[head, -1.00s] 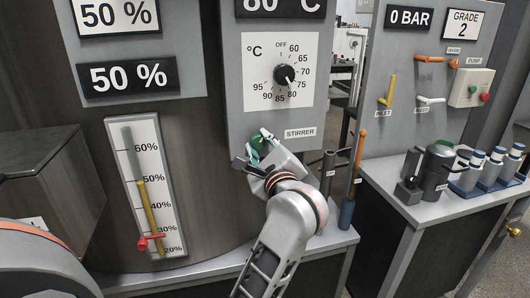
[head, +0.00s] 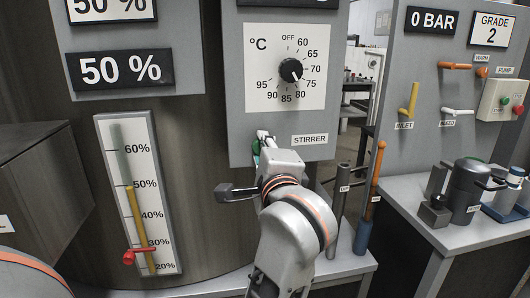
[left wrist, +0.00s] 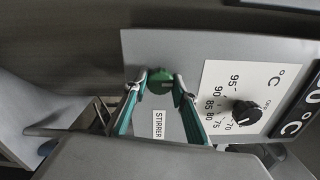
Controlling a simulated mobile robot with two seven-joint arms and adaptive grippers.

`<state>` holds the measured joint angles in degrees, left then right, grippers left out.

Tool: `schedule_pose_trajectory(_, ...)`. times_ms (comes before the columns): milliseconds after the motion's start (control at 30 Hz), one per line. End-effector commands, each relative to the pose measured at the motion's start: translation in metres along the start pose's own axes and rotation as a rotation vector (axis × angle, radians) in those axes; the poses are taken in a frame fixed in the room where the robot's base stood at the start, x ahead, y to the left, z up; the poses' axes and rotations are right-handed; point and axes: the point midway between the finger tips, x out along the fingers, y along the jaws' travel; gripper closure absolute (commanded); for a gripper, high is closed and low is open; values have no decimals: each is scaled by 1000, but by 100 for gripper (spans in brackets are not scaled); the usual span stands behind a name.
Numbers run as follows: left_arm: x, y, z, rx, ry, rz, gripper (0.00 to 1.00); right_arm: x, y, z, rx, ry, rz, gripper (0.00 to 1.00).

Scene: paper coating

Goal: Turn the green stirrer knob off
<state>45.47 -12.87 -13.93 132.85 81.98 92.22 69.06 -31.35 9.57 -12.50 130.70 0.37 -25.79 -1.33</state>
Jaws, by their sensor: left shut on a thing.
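The green stirrer knob (left wrist: 158,84) sits on the grey panel beside the STIRRER label (left wrist: 159,124). In the head view the knob (head: 256,147) is mostly hidden behind my left gripper (head: 264,140). In the left wrist view, the two teal-padded fingers of my left gripper (left wrist: 160,79) reach to the panel, with their tips on opposite sides of the knob. The gripper is shut on it. My right gripper is in neither view.
The temperature dial (head: 290,70) is above the knob, its pointer between 75 and 80. A level gauge with a red slider (head: 130,257) is at left. Two upright rods (head: 338,210) (head: 370,198) stand close to the right of my left arm.

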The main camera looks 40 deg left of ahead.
Motion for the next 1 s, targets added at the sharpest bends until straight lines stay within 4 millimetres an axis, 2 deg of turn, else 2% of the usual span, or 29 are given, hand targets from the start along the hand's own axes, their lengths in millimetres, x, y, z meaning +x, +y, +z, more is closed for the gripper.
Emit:
schedule_pose_trajectory(400, 0, -1, 0, -11, 1, -1, 95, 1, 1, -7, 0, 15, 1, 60)
schedule_pose_trajectory(433, 0, -1, 0, -11, 1, -1, 71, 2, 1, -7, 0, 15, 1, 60)
schedule_pose_trajectory(500, 0, -1, 0, -10, 1, -1, 56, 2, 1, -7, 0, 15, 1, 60)
schedule_pose_trajectory(867, 0, -2, 0, -10, 0, -1, 56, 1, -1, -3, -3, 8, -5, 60)
schedule_pose_trajectory(1000, 0, -15, 3, -14, 0, -2, 56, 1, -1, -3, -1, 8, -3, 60)
